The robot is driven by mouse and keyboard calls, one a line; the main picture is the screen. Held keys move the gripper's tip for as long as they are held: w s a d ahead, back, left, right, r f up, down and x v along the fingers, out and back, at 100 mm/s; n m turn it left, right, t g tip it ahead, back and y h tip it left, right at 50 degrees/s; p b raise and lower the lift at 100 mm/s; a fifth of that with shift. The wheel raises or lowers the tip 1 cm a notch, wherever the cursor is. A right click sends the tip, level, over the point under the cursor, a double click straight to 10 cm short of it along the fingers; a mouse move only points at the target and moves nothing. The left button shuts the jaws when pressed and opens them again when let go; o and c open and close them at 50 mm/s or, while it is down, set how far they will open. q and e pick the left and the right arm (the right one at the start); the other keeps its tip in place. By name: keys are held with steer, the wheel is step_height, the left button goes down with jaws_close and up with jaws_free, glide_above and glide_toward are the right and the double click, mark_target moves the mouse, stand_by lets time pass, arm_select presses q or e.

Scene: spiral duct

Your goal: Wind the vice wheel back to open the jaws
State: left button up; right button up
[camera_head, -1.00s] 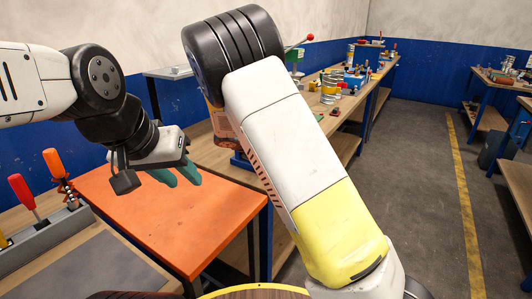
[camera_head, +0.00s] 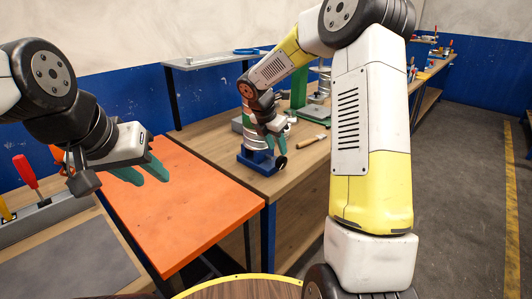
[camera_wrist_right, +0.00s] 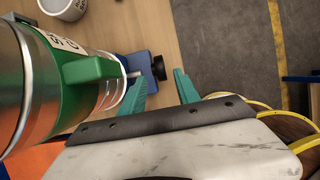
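The blue vice (camera_head: 262,160) stands on the wooden bench in the head view, with its dark wheel (camera_head: 281,162) at its right side. The vice also shows in the right wrist view (camera_wrist_right: 136,64), with the black wheel (camera_wrist_right: 158,68) beyond my fingertips. A silver duct with a green band (camera_wrist_right: 85,75) stands close on the left there, partly covering the vice; the jaws are hidden. My right gripper (camera_wrist_right: 160,86) is open and empty, its teal fingers short of the wheel. My left gripper (camera_head: 154,181) is open and empty above the orange mat.
The orange mat (camera_head: 205,215) covers the near table. A brush-like tool with a wooden handle (camera_head: 311,141) lies right of the vice. A green-framed machine (camera_head: 299,90) stands behind. A grey tray with a red-handled tool (camera_head: 27,172) is at left.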

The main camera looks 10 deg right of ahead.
mark_target(280, 157)
steer(key=x, duration=0.7)
steer(key=shift+d+f, duration=0.15)
steer(key=shift+f, duration=0.2)
jaws_close()
